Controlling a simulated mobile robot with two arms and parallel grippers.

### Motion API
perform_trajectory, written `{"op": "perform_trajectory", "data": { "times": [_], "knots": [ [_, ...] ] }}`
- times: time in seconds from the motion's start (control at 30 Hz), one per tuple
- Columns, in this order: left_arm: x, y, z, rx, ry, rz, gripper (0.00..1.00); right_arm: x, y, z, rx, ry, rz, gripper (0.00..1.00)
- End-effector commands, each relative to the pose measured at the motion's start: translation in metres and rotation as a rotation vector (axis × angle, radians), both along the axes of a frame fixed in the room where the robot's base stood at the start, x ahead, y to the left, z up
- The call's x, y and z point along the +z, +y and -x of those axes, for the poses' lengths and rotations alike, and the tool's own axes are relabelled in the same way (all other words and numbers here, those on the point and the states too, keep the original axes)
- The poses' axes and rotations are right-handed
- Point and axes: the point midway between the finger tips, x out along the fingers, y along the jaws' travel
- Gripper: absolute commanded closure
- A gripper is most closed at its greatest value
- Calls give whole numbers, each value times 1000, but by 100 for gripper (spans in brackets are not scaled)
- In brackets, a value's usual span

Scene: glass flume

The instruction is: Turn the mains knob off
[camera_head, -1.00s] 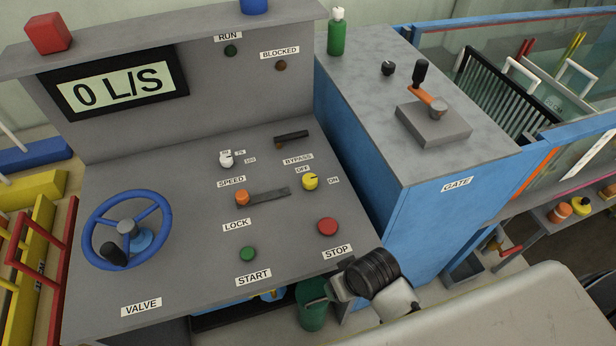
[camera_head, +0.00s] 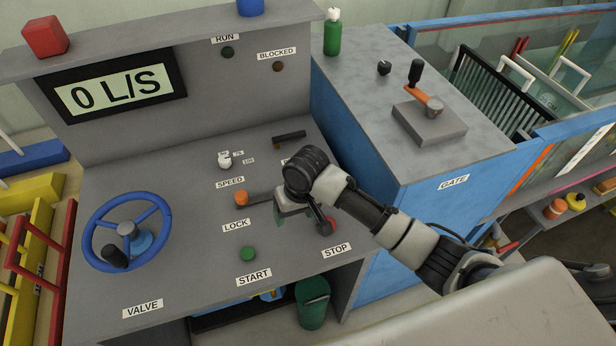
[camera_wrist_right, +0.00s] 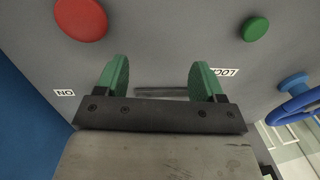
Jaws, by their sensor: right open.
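The yellow mains knob, seen earlier by the OFF and ON labels, is hidden behind my right arm in the head view and does not show in the wrist view. The ON label (camera_wrist_right: 64,92) shows left of the fingers in the wrist view. My right gripper (camera_head: 303,222) is over the console, between the orange lock knob (camera_head: 241,198) and the red STOP button (camera_head: 327,226). In the wrist view its green fingers (camera_wrist_right: 155,78) are apart with nothing between them; part of a grey bar lies beyond. My left gripper is not in view.
The green START button (camera_head: 248,254) and blue valve wheel (camera_head: 127,231) are left of my gripper. The white speed knob (camera_head: 224,160) and bypass lever (camera_head: 289,135) are farther back. A blue gate cabinet (camera_head: 350,125) stands to the right. The display reads 0 L/S.

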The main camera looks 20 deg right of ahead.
Motion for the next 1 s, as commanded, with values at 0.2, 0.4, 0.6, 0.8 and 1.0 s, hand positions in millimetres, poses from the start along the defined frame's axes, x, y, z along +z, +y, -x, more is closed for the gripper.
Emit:
{"op": "perform_trajectory", "data": {
  "times": [0.2,0.4,0.6,0.8,1.0],
  "knots": [
    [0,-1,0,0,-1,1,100,45,-40,-77,-192,60,111,31],
    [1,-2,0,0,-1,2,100,74,-65,-108,-316,84,154,31],
    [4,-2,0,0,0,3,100,66,-69,-111,-337,91,158,31],
    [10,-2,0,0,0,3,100,30,-68,-110,-336,91,158,31],
    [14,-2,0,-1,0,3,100,-6,-69,-110,-336,88,158,31]
  ]
}}
